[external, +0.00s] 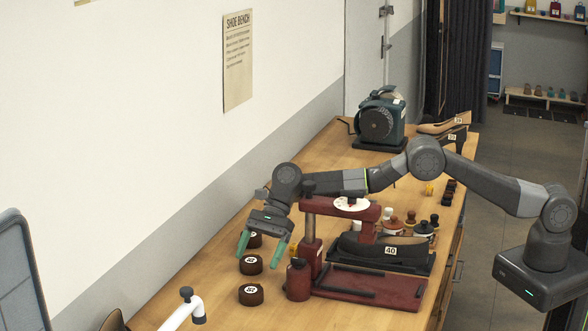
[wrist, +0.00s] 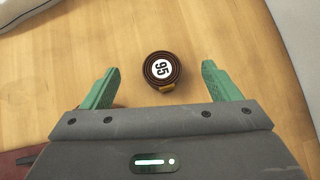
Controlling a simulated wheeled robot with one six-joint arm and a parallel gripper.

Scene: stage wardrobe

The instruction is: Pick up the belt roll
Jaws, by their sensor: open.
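A dark brown belt roll (wrist: 150,80) with a white label reading 95 and a small yellowish tab stands on the wooden bench. In the wrist view it lies between the two green fingertips of my gripper (wrist: 161,72), with clear space on both sides. My gripper is open and empty; in the external view it (external: 260,248) hangs over the left part of the bench. Several similar rolls stand in a row there: a back one (external: 257,241) partly hidden by my gripper, a middle one (external: 251,266) and a front one (external: 251,296). I cannot tell which carries 95.
A dark red press (external: 375,290) with a black shoe marked 40 (external: 385,249) stands right of the rolls. A red bottle (external: 299,281) is close to them. A white bent pipe (external: 186,312) is in front. A green machine (external: 381,118) stands at the back.

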